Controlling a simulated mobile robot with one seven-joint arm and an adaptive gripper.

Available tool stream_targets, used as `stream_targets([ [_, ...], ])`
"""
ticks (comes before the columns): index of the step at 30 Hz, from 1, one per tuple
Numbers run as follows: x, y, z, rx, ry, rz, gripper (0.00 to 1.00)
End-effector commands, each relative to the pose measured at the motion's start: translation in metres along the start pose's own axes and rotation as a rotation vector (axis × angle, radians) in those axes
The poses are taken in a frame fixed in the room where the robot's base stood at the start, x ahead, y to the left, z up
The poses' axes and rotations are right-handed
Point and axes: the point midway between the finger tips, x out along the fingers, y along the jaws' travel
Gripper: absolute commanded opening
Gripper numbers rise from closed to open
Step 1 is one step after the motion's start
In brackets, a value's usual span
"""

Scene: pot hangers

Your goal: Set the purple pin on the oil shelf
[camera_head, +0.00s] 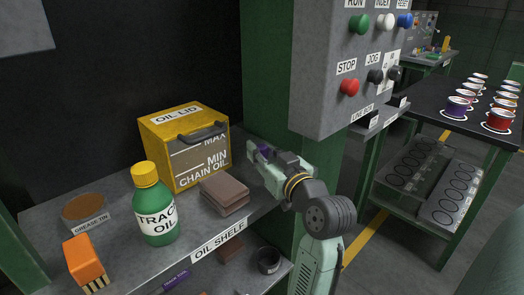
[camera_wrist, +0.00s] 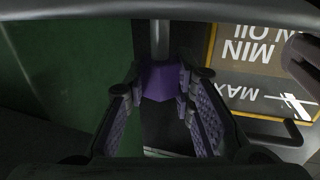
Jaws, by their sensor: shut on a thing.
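The pin's lower end is hidden in the head view.
A grey control panel (camera_head: 325,110) hangs above right. Bare shelf shows right of the brown block.

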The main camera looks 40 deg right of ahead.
Motion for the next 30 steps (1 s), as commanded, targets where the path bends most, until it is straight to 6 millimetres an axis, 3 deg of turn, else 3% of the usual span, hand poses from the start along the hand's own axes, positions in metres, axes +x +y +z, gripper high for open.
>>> stream_targets([
  [5,0.0,0.0,0.005,0.0,0.0,0.0,0.0],
  [6,0.0,0.0,0.004,0.0,0.0,0.0,0.25],
  [14,0.0,0.0,0.003,0.001,0.0,0.0,0.43],
  [26,-0.001,0.0,-0.003,0.0,0.0,0.0,0.43],
  [30,-0.023,0.001,0.002,-0.001,0.002,0.004,0.43],
])
